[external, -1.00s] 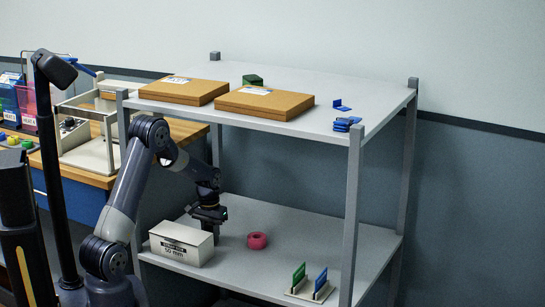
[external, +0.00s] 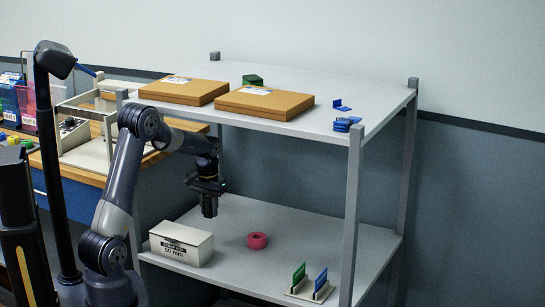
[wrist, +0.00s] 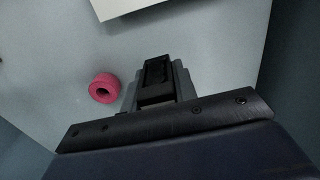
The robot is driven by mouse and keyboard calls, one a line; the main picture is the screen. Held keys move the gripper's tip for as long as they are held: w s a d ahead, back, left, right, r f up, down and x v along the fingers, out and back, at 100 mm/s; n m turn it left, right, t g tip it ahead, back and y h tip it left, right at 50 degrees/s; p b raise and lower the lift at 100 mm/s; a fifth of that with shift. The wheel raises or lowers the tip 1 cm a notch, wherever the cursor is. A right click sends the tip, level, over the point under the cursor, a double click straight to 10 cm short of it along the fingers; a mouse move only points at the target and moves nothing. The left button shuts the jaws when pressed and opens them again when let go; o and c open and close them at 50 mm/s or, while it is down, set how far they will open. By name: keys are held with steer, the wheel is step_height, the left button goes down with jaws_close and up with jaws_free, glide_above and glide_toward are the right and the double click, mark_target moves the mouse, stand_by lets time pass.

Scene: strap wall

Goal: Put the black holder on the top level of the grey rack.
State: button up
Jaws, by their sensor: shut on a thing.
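My gripper (external: 208,208) is between the two levels of the grey rack (external: 354,205), above the lower shelf and clear of it. In the wrist view my gripper (wrist: 158,80) is shut on the black holder (wrist: 157,72), which lies between the grey fingers. The holder's full shape is hard to make out, and in the external view it merges with the dark gripper. The rack's top level (external: 370,92) is above my gripper. It has bare grey surface at its right and back.
The top level carries two cardboard boxes (external: 263,102), a green item (external: 252,79) and several blue pieces (external: 343,124). The lower shelf carries a white box (external: 181,242), a pink roll (external: 257,240) and a stand with green and blue plates (external: 310,288). Rack posts flank the opening.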

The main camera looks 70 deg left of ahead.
steer(key=w+d+f+m, duration=0.1)
steer(key=w+d+m, duration=0.15)
steer(key=d, duration=0.85)
steer(key=w+d+f+m, duration=0.15)
steer(key=d+m, duration=0.25)
steer(key=d, duration=0.6)
steer(key=w+d+m, duration=0.3)
steer(key=d, duration=0.8)
steer(key=r+p, duration=0.1)
steer(key=p, duration=0.4)
steer(key=s+r+p, duration=0.1)
steer(key=r+p, duration=0.1)
steer(key=p, duration=0.3)
steer(key=s+r+p, duration=0.1)
steer(key=r+p, duration=0.1)
steer(key=p, duration=0.3)
steer(key=shift+s+a+r, duration=0.1)
steer(key=shift+s+a, duration=0.05)
steer(key=shift+a, duration=0.05)
